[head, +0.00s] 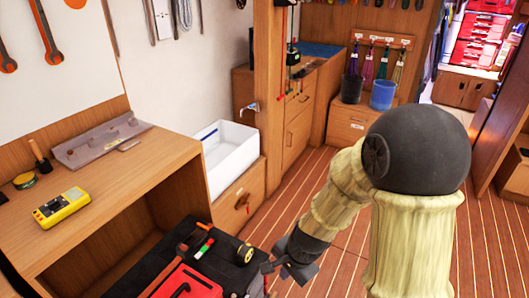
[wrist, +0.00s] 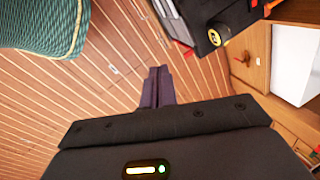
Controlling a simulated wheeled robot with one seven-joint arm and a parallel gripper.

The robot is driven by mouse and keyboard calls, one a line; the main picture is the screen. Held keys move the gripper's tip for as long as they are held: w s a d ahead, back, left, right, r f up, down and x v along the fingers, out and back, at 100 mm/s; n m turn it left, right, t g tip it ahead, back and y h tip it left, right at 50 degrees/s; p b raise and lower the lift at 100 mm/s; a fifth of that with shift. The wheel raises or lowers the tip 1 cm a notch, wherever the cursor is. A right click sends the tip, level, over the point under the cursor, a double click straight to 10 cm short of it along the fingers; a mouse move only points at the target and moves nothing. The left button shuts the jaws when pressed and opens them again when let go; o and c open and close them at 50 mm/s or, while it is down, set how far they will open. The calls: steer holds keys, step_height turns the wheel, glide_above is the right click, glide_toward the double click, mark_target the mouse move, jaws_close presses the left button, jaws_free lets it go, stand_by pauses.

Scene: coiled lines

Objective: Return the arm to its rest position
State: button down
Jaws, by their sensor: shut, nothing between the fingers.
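My arm shows large in the head view, with a dark round joint and tan ribbed covers over the striped wooden floor. My gripper (head: 266,268) is low in the head view, beside the right edge of a black-topped tool chest. In the wrist view my gripper (wrist: 155,72) has its two dark fingers together with nothing between them. Below them only floor planks show.
The black tool chest (head: 178,252) carries a red case (head: 185,284) and a yellow tape (head: 245,254). A workbench (head: 125,185) with a yellow multimeter (head: 62,207) and a white sink (head: 230,155) are left. Buckets (head: 383,95) stand farther back. The middle floor (head: 300,195) is clear.

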steer(key=s+d+r+n+h+p, duration=0.1)
steer(key=s+d+r+n, duration=0.1)
steer(key=d+r+n, duration=0.3)
steer(key=s+d+r+n+h, duration=0.1)
steer(key=s+d+r+n, duration=0.2)
steer(key=d+r+n, duration=0.15)
step_height(320, 180, up, 19)
steer(key=p, duration=2)
steer(key=shift+d+t, duration=0.15)
steer(key=shift+t, duration=0.15)
steer(key=shift+w+r, duration=0.1)
